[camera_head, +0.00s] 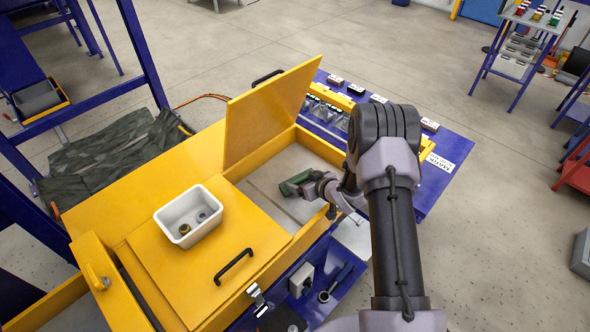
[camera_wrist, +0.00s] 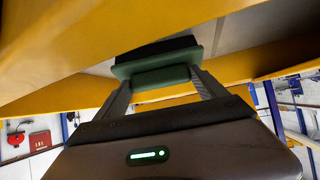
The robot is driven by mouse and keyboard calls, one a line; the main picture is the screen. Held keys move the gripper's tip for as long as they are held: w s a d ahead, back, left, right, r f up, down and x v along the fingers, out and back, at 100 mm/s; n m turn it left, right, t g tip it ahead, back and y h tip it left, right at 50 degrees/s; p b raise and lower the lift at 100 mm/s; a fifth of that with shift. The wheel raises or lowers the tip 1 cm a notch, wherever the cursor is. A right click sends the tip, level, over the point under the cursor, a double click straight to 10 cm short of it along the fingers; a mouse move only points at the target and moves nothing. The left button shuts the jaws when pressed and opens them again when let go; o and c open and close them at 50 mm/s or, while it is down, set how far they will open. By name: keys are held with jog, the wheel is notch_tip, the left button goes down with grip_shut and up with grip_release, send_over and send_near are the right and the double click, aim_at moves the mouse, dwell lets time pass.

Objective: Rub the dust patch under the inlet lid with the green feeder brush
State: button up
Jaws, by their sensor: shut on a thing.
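The green feeder brush (camera_head: 292,185) is between the fingers of my gripper (camera_head: 311,187), inside the open compartment of the yellow housing. In the wrist view, my gripper (camera_wrist: 163,84) is shut on the green body of the brush (camera_wrist: 160,76), with its dark bristle side facing away from me. The raised yellow inlet lid (camera_head: 268,112) stands open at the far left of the compartment. The grey compartment floor (camera_head: 300,158) shows under the lid. I cannot pick out the dust patch clearly, nor tell whether the bristles touch the floor.
A closed yellow lid (camera_head: 190,262) with a black handle (camera_head: 233,267) lies nearer, bearing a white bin (camera_head: 186,228) with small parts. A blue bench (camera_head: 452,150) with small items stands behind. Blue frame legs rise at left.

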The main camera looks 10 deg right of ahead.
jog(key=s+d, duration=0.1)
jog(key=s, duration=0.1)
jog(key=s+d, duration=0.1)
jog(key=s, duration=0.2)
jog(key=s+d, duration=0.1)
jog(key=s, duration=0.2)
jog(key=shift+s+f+p, duration=0.15)
jog(key=shift+p, duration=0.15)
jog(key=shift+s+f, duration=0.2)
jog(key=shift+s+d+r, duration=0.1)
jog(key=shift+r, duration=0.2)
jog(key=shift+f, duration=0.15)
jog(key=shift+d+r, duration=0.1)
jog(key=shift+r, duration=0.35)
dwell(0.4)
